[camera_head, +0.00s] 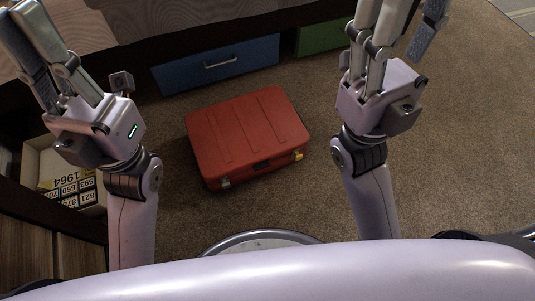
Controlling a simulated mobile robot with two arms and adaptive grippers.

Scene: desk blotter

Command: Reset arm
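My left gripper (24,28) is raised at the upper left, with its fingers pointing up and to the left. Its fingers look close together from this angle, and I cannot tell how far apart they are. I see nothing held in it. My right gripper (405,22) is raised at the upper right, fingers pointing up. A gap shows between its fingers, and nothing is held in the visible part. Its fingertips are partly cut off by the top edge. Both forearms rise from the bottom of the view, well apart from each other.
A closed red suitcase (245,135) lies on the brown carpet (285,205) between my arms. Behind it are a blue drawer (190,75) and a green drawer (318,38) under a bed. A box with number labels (42,165) stands at the left. Carpet at right is clear.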

